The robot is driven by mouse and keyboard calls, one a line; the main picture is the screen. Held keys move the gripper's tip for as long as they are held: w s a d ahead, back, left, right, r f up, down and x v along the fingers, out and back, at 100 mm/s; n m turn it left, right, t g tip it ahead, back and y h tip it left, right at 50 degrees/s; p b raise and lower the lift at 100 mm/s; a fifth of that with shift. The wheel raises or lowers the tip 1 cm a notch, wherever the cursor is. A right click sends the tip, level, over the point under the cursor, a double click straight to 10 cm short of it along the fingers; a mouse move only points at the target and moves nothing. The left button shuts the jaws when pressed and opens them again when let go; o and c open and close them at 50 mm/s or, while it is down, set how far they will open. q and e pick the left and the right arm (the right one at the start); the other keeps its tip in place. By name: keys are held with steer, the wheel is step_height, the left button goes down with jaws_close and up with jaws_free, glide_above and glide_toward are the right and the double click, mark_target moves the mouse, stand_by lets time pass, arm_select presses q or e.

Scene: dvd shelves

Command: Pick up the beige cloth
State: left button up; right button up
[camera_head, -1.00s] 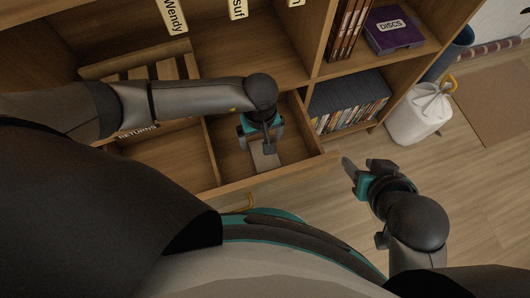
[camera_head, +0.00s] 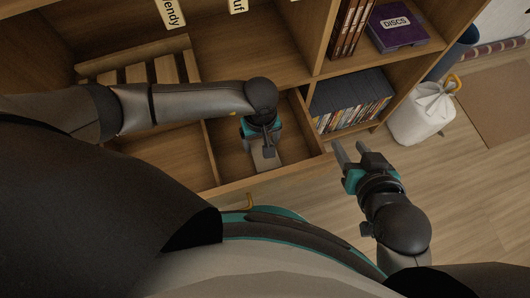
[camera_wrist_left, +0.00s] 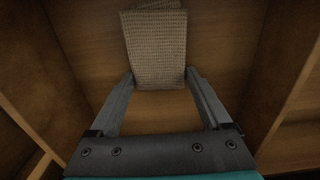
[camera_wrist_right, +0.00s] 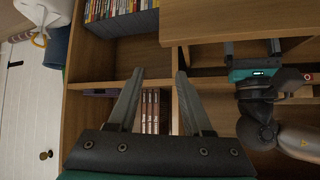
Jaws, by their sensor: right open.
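The beige cloth (camera_wrist_left: 157,48) lies folded flat on the wooden floor of an open drawer compartment. In the head view part of the cloth (camera_head: 266,160) shows below my left gripper (camera_head: 268,148), which hides the rest. In the left wrist view my left gripper (camera_wrist_left: 162,84) is open, its fingertips on either side of the cloth's near end. I cannot tell whether they touch it. My right gripper (camera_head: 343,156) is open and empty, outside the drawer at its right corner. In the right wrist view the right gripper (camera_wrist_right: 160,76) points toward the shelves.
The drawer's front board (camera_head: 250,181) and side walls enclose the cloth. A row of DVDs (camera_head: 350,114) fills the shelf to the right, with a purple DISCS box (camera_head: 398,27) above. A white bag (camera_head: 420,113) stands on the floor at right. Open floor lies at lower right.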

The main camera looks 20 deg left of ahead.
mark_target(261, 143)
arm_select(q)
steer(key=c, duration=0.7)
steer(key=shift+o, duration=0.2)
steer(key=shift+r, duration=0.1)
arm_select(e)
steer(key=shift+s, duration=0.1)
arm_select(q)
steer(key=shift+r, duration=0.3)
steer(key=shift+r+p, duration=0.5)
step_height(261, 143, up, 4)
steer(key=shift+r+p, duration=0.1)
steer(key=shift+p, duration=1.05)
arm_select(e)
steer(key=s+d+g+h, duration=0.2)
steer(key=s+d+g, duration=0.3)
steer(key=d, duration=0.1)
arm_select(q)
step_height(261, 143, up, 3)
steer(key=shift+f+p, duration=0.1)
steer(key=shift+p, duration=0.6)
steer(key=shift+r, duration=0.65)
arm_select(e)
steer(key=shift+m+g+h, duration=0.3)
steer(key=shift+w+a+f, duration=0.1)
steer(key=shift+f, duration=0.95)
steer(key=shift+w+f, duration=0.1)
steer(key=shift+f, duration=0.9)
